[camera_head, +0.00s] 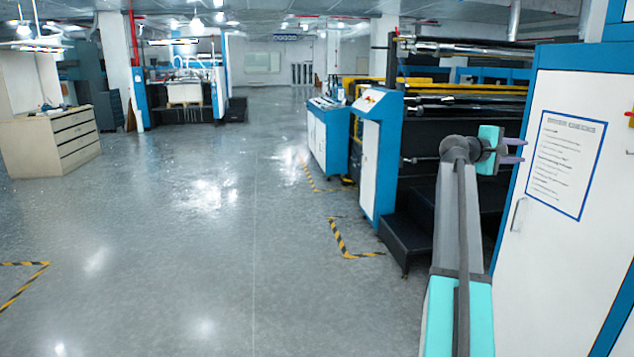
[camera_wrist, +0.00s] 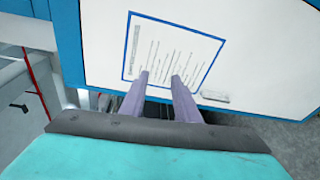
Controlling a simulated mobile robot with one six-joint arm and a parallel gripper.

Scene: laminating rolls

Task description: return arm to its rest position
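My gripper (camera_head: 520,151) is at the right of the head view, at the end of my raised grey and turquoise arm. Its two purple fingers point right, toward the white cabinet door (camera_head: 572,255). In the wrist view my gripper (camera_wrist: 160,78) has its fingers apart with nothing between them. The posted sheet with a blue border (camera_wrist: 172,60) lies beyond the fingertips on the door. How far the fingertips are from the door, I cannot tell.
The blue-and-white laminating machine (camera_head: 385,155) stands just left of my arm, with a dark step (camera_head: 405,240) at its foot. Yellow-black floor marking (camera_head: 345,245) lies before it. A drawer cabinet (camera_head: 60,140) stands far left. The grey floor (camera_head: 220,230) between is clear.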

